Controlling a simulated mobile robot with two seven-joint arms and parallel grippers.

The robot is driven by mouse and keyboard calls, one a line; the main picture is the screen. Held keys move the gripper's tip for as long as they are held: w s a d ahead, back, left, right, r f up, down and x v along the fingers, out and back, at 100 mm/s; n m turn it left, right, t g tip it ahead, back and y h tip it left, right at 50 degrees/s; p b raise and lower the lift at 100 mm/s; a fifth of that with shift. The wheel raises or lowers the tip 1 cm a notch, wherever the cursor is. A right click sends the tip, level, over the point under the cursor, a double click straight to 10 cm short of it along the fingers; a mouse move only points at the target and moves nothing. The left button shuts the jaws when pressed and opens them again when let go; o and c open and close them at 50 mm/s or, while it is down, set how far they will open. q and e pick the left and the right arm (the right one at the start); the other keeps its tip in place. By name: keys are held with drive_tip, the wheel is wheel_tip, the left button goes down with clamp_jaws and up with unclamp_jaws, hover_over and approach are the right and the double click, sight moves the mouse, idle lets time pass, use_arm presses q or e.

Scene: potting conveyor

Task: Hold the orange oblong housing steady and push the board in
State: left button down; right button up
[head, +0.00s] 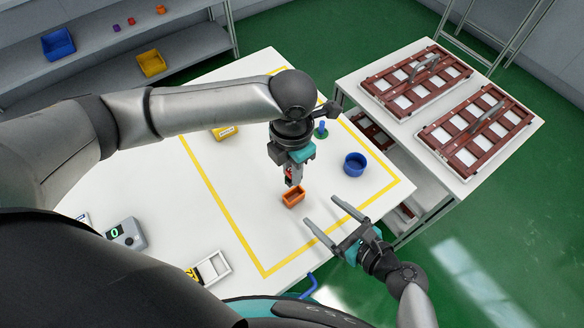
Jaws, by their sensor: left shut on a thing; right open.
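The orange oblong housing (293,197) sits on the white table inside the yellow outline. Its open top shows a darker inside. My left gripper (292,182) points down directly above the housing. It is shut on a small red piece (288,172), apparently the board, mostly hidden by the fingers. I cannot tell whether the piece's lower end touches or enters the housing. My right gripper (319,209) is open and empty, its two fingers wide apart and pointing toward the housing from the lower right, apart from it.
Red-brown racks (478,130) lie on a side table. Table left of the housing is clear.

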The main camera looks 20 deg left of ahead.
sight(297, 200)
drive_tip(key=shift+s+a+f, duration=0.1)
drive_tip(key=shift+s+a, duration=0.5)
drive_tip(key=shift+a, duration=0.1)
drive_tip(key=shift+w+a+f+m, duration=0.1)
drive_tip(key=shift+a+f+m, duration=0.05)
drive_tip(key=shift+a+m, duration=0.15)
drive_tip(key=shift+x, duration=4)
drive_tip(key=c, duration=1)
drive_tip(key=shift+c, duration=0.2)
